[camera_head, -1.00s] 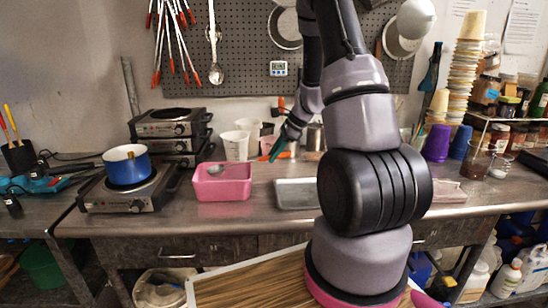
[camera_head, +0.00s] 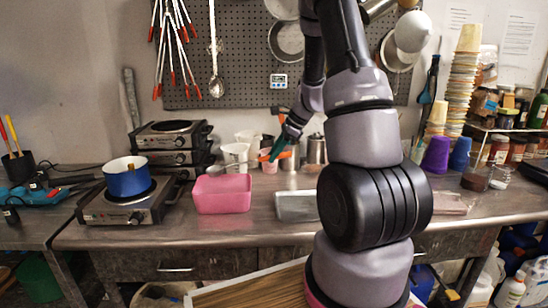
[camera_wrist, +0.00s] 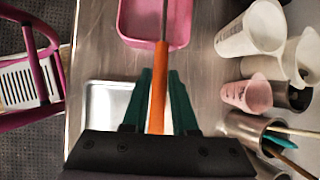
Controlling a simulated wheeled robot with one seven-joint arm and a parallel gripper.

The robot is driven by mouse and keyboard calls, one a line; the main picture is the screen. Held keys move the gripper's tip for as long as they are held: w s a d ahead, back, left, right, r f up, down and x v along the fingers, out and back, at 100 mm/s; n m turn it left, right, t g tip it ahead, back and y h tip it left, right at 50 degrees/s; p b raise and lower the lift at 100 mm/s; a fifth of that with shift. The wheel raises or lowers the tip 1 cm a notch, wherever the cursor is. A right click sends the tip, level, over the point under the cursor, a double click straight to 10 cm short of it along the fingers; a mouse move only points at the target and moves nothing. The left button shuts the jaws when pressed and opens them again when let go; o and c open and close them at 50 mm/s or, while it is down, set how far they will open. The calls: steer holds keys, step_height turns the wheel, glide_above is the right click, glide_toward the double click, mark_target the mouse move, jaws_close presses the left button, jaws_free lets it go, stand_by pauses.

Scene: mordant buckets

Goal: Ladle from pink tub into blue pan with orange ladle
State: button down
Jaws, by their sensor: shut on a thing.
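My gripper (camera_head: 280,152) is shut on the orange handle of the ladle (camera_wrist: 158,85), which runs straight between the dark green fingers in the wrist view. In the head view the ladle's metal bowl (camera_head: 215,169) shows at or just above the far rim of the pink tub (camera_head: 222,196). The tub stands on the metal bench; its inside is mostly hidden by its front wall. In the wrist view the shaft passes over the tub (camera_wrist: 130,30), and the bowl is out of frame. The ladle's contents cannot be made out. The blue pan (camera_head: 127,182) sits on a hot plate left of the tub.
The hot plate (camera_head: 120,210) stands left of the tub, with stacked burners (camera_head: 172,140) behind. A shallow metal tray (camera_head: 296,207) lies right of the tub. White beakers (camera_head: 236,153) and a pink cup (camera_wrist: 247,94) stand near my gripper. The bench front is clear.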

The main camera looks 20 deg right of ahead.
stand_by(0.3)
steer(key=shift+r+t+y, duration=0.3)
steer(key=shift+r+y, duration=0.4)
steer(key=shift+r, duration=0.3)
stand_by(0.4)
